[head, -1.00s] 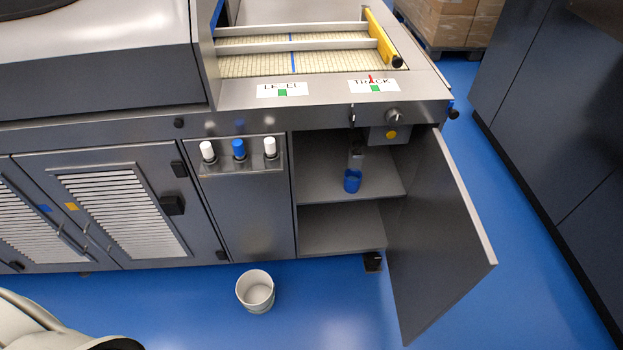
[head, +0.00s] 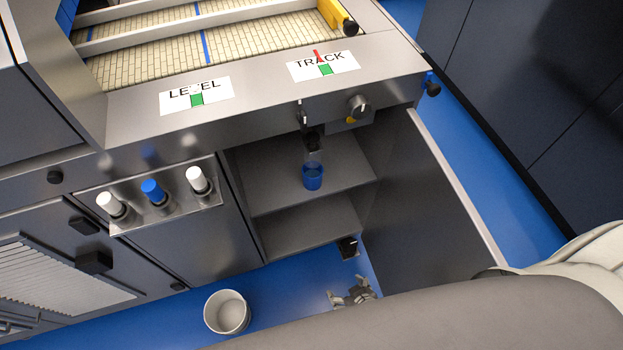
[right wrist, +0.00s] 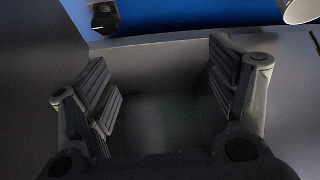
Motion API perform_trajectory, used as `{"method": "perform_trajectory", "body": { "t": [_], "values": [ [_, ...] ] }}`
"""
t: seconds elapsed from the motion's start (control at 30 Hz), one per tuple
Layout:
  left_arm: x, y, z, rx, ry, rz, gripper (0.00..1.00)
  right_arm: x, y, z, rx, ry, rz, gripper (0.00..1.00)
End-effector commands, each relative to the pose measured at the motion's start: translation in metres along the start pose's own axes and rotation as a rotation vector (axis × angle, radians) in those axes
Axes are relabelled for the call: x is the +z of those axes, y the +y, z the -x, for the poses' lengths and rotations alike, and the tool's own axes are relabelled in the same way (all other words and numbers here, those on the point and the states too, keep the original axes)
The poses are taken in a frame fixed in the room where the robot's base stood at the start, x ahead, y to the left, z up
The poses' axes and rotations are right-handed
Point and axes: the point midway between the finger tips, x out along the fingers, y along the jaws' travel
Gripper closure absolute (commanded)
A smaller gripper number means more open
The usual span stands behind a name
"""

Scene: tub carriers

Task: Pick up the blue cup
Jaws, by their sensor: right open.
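The blue cup (head: 312,177) stands upright on the upper shelf (head: 280,190) of the open cabinet, under a small dispenser part. My right gripper (head: 352,294) is low in front of the cabinet, below and to the right of the cup and apart from it. In the right wrist view my right gripper (right wrist: 160,95) is open, with nothing between its fingers. The blue cup cannot be made out in that view. My left gripper is not in view.
The cabinet door (head: 432,200) stands open on the right. A white bucket (head: 227,312) is on the blue floor, left of my right gripper; part of a white rim shows in the right wrist view (right wrist: 303,10). A panel with white and blue knobs (head: 152,194) is left of the opening.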

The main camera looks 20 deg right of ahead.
Motion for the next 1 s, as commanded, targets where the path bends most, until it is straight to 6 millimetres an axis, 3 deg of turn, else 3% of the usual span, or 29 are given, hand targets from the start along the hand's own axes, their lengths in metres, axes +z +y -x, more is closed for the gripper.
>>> {"method": "perform_trajectory", "body": {
  "t": [0.03, 0.17, 0.3, 0.4, 0.5, 0.67, 1.0],
  "values": [
    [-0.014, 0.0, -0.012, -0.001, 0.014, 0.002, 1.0, -0.027, -0.001, -0.02, 0.004, 0.101, -0.006, 0.2],
    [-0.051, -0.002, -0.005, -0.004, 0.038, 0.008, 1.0, -0.113, 0.003, -0.026, 0.029, 0.353, -0.019, 0.2],
    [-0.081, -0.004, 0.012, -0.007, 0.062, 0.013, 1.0, -0.193, 0.012, -0.01, 0.069, 0.605, -0.038, 0.2],
    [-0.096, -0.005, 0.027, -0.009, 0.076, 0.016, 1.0, -0.235, 0.019, 0.009, 0.1, 0.75, -0.053, 0.2],
    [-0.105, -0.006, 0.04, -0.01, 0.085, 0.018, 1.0, -0.264, 0.026, 0.029, 0.126, 0.857, -0.067, 0.2],
    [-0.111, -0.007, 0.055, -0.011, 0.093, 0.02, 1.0, -0.287, 0.032, 0.047, 0.15, 0.944, -0.079, 0.2],
    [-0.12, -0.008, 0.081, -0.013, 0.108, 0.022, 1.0, -0.328, 0.04, 0.026, 0.154, 0.96, -0.082, 0.2]
  ]
}}
